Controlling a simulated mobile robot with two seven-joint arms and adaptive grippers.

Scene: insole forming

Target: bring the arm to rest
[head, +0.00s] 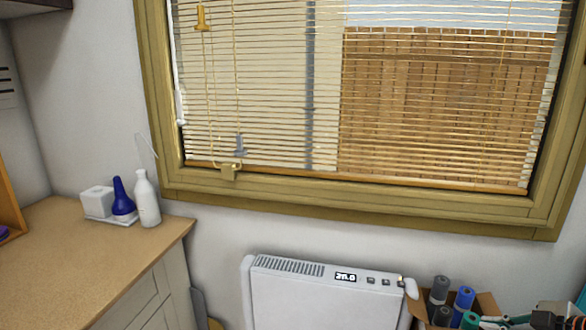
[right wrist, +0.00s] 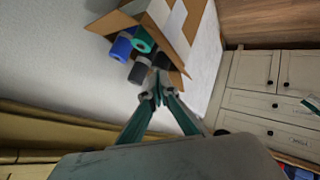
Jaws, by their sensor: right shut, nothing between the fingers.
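My right gripper (head: 492,321) shows at the bottom right corner of the head view, cut off by the frame edge, in front of a cardboard box (head: 487,303). In the right wrist view my right gripper (right wrist: 158,88) has its teal fingers brought together at the tips, with nothing held between them. The box (right wrist: 185,45) with several rolls appears beyond the fingertips there. My left gripper is in neither view.
A white heater (head: 325,300) with a lit display stands below the window (head: 345,195). Left is a wooden counter (head: 75,260) with a white bottle (head: 147,200) and a blue bottle (head: 122,198). The box holds blue (head: 464,298), green and dark rolls. White cabinets (right wrist: 265,105) show in the wrist view.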

